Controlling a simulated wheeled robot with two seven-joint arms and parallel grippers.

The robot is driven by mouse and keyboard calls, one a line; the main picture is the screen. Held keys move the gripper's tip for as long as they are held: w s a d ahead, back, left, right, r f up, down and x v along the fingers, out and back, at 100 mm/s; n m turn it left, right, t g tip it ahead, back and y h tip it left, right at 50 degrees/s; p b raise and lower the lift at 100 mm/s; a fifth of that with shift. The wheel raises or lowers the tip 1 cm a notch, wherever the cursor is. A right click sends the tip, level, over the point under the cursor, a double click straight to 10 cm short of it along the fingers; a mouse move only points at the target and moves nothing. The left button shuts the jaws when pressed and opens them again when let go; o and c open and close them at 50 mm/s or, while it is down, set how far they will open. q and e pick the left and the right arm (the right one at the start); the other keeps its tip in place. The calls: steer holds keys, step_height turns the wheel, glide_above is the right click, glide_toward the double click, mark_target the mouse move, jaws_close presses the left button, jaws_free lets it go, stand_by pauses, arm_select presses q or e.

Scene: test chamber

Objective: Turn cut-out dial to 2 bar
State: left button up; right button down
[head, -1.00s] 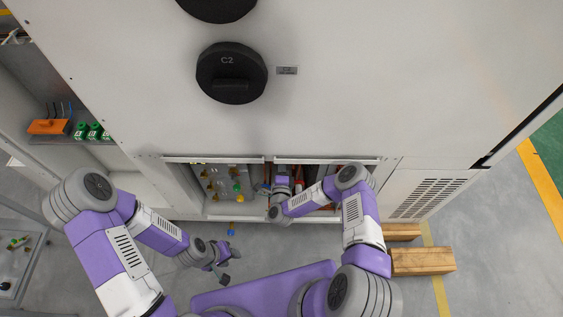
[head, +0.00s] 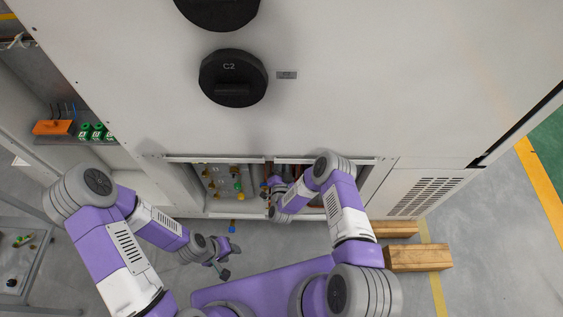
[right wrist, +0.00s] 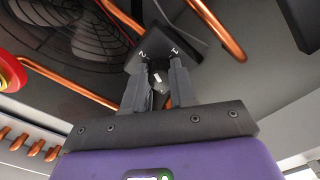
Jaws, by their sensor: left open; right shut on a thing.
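The cut-out dial (right wrist: 157,73) is a small dark knob with a white mark, on a dark grey housing (right wrist: 184,44) with the figures 2 and 1 printed on it, in the right wrist view. My right gripper (right wrist: 158,80) is shut on the dial, one finger on each side, partly hiding it. In the head view my right arm reaches into the low opening of the cabinet, and the dial cannot be made out there. My left gripper (head: 222,260) is open and empty above the floor, outside the cabinet.
The white cabinet (head: 380,80) carries a large black C2 knob (head: 232,78). Copper pipes (right wrist: 70,82), a fan (right wrist: 75,30) and a red and yellow part (right wrist: 8,72) lie around the dial. Wooden blocks (head: 418,258) lie on the floor at right.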

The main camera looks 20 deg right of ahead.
steer(key=n, duration=0.4)
steer(key=shift+n, duration=0.4)
stand_by(0.4)
steer(key=c, duration=0.9)
jaws_free()
steer(key=p+v, duration=0.2)
steer(key=v, duration=0.5)
steer(key=shift+s, duration=0.35)
steer(key=shift+w, duration=0.1)
